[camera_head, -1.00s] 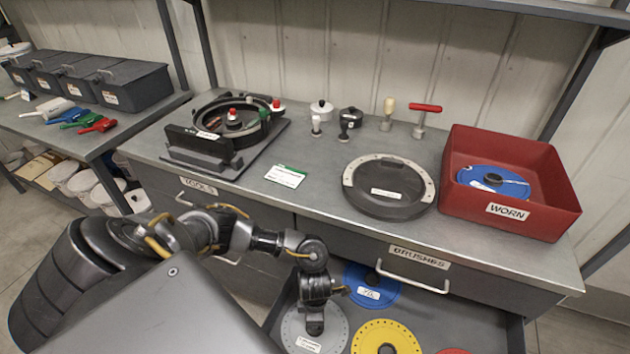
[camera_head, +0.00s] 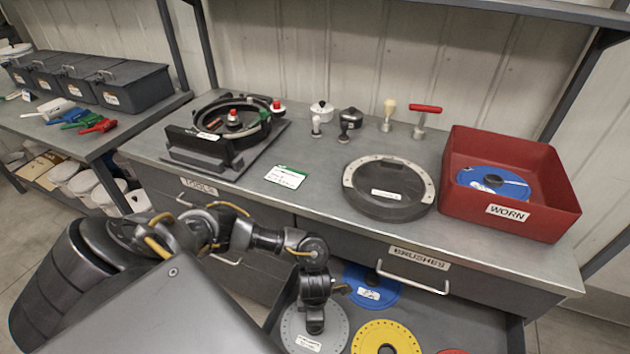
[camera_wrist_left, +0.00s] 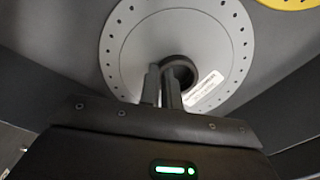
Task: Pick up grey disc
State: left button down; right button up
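The grey disc (camera_head: 336,325) has a ring of small holes near its edge, a dark raised hub and a white label. It is at the left of the open drawer; whether it touches the drawer floor is hard to tell. In the left wrist view the disc (camera_wrist_left: 125,42) fills the upper middle. My left gripper (camera_wrist_left: 161,75) has its two fingers close together at the left side of the hub's rim, apparently shut on it. In the head view my left gripper (camera_head: 315,328) partly covers the hub. My right gripper is not in view.
A blue disc (camera_head: 385,295) and a yellow disc (camera_head: 372,338) lie beside it in the open drawer (camera_head: 462,325). The counter (camera_head: 300,215) above holds a round dark housing (camera_head: 400,210) and a red WORN bin (camera_head: 545,220) with a blue disc inside.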

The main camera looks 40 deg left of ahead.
pick_arm(q)
jog(key=w+d+r+m+p, duration=0.1)
jog(key=w+d+r+m, duration=0.1)
jog(key=r+m, duration=0.8)
jog(key=w+d+r+m+p, duration=0.1)
jog(key=w+d+r+m, duration=0.2)
jog(key=r+m, duration=0.8)
jog(key=shift+w+r, duration=0.15)
jog(key=shift+w, duration=0.25)
